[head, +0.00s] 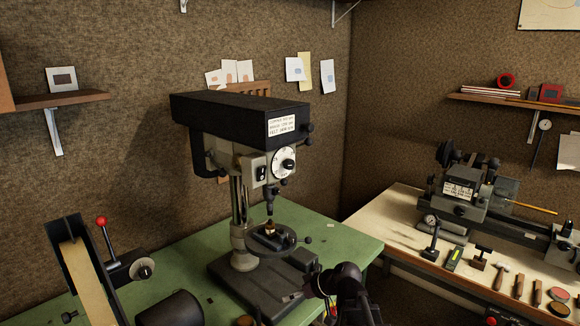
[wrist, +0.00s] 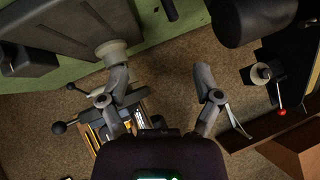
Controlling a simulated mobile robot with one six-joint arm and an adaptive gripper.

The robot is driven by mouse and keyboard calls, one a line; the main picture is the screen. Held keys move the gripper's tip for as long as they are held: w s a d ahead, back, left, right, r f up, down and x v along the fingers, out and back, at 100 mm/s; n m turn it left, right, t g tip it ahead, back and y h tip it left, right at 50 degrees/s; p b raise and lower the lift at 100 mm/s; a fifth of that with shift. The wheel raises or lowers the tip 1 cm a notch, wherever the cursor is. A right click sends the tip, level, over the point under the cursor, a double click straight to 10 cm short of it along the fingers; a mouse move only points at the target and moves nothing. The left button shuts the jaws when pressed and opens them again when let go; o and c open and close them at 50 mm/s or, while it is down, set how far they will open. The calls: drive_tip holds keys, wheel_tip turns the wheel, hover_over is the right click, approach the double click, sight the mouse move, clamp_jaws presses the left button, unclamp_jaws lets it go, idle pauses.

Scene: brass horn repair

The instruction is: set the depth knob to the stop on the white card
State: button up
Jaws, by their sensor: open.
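The drill press (head: 240,110) stands on the green bench. Its depth knob (head: 288,165) is a black knob on a round white dial on the front of the head, with a pale pointer mark too small to read. A white card (head: 281,125) with several lines of print is on the dark head cover above the dial; its words are too small to read for certain. The knob is not visible there. In the head view my dark arm is low, in front of the press.
A black switch (head: 262,173) sits left of the dial. A lathe (head: 460,195) with another white card and several hand tools is on the right bench. Air before the dial looks clear.

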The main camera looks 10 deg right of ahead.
drive_tip(key=w+d+r+n+t+y+p, duration=0.1)
drive_tip(key=w+d+r+t+p, duration=0.15)
drive_tip(key=r+p, duration=0.55)
drive_tip(key=w+d+r+t+y+p, duration=0.1)
drive_tip(key=w+d+r+t+p, duration=0.15)
drive_tip(key=r, duration=0.85)
drive_tip(key=t+p, duration=0.4)
drive_tip(key=p, duration=0.5)
approach(291, 166)
drive_tip(key=v, duration=0.3)
drive_tip(key=shift+w+d+f, duration=0.1)
drive_tip(key=shift+d+f, duration=0.05)
drive_tip(key=shift+d, duration=0.05)
drive_tip(key=shift+w+a, duration=0.1)
drive_tip(key=shift+r+x, duration=0.2)
drive_tip(key=shift+x, duration=6.6)
drive_tip(key=shift+a, duration=0.1)
clamp_jaws()
